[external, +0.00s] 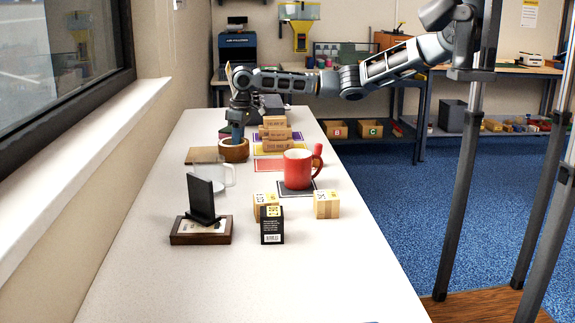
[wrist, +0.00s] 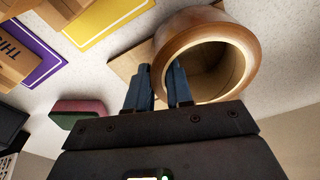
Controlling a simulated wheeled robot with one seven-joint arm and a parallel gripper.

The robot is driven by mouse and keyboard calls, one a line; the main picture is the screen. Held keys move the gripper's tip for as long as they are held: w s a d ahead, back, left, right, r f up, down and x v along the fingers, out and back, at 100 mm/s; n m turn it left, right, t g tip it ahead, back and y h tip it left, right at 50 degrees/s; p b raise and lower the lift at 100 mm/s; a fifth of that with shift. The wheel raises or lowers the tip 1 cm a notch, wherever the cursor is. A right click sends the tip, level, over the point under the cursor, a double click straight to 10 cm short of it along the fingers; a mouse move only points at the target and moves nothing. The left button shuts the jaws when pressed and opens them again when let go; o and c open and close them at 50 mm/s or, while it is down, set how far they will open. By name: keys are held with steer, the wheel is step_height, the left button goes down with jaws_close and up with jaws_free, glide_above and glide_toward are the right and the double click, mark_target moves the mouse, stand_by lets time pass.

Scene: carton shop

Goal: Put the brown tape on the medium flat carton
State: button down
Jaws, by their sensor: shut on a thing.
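The brown tape (external: 233,150) is a wide ring, near the far left of the white table. It also shows large in the wrist view (wrist: 233,36). My gripper (wrist: 160,84) points down at it, with its blue fingers on either side of the ring's wall, shut on it. In the external view my gripper (external: 237,133) is partly hidden in the ring. A flat tan carton (external: 200,155) lies just left of the tape; part of it also shows beside the tape in the wrist view (wrist: 125,63). I cannot tell whether the tape touches it.
Small stacked cartons (external: 275,135) stand right of the tape on coloured mats. A clear glass mug (external: 212,172), a red mug (external: 298,170), small boxes (external: 327,204) and a black stand on a wooden base (external: 201,229) are nearer. The near table is clear.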

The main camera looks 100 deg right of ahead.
steer(key=c, duration=1)
jaws_free()
step_height(320, 180, up, 12)
steer(key=s, duration=0.1)
steer(key=shift+s+a+b, duration=0.2)
steer(key=shift+b, duration=0.15)
